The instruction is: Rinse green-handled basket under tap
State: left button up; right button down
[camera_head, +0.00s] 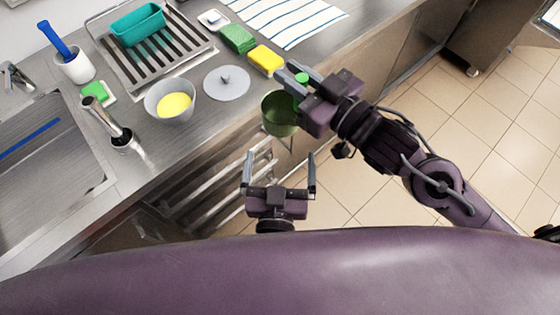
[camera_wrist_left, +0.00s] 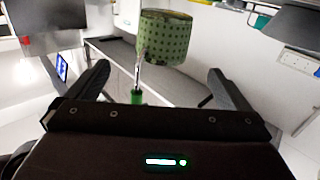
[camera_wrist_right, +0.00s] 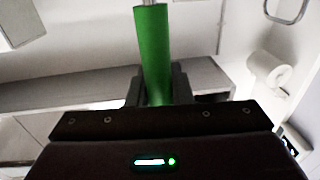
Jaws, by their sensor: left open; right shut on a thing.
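The basket (camera_head: 280,116) is a green perforated cup; in the head view it hangs off the counter's front edge. My right gripper (camera_head: 292,76) is shut on its green handle (camera_head: 301,78). The handle stands between the fingers in the right wrist view (camera_wrist_right: 152,50). In the left wrist view the basket (camera_wrist_left: 165,40) shows its dotted wall and a metal stem. My left gripper (camera_head: 280,160) is open and empty, below the basket in the picture and apart from it. The tap (camera_head: 15,75) stands at the far left by the steel sink (camera_head: 60,190).
A rail shelf (camera_head: 215,190) is below; tiled floor is free at right.

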aim_at(283, 126)
pick_arm(q)
jog(key=w, duration=0.4)
jog(key=w+d, duration=0.1)
jog(key=w, duration=0.3)
jog(key=w+d, duration=0.1)
jog(key=w, duration=0.2)
jog(key=shift+w, duration=0.4)
jog(key=shift+r, duration=0.1)
jog(key=c, duration=1)
jog(key=shift+c, duration=0.3)
pick_arm(e)
jog(key=c, duration=1.2)
grip_release()
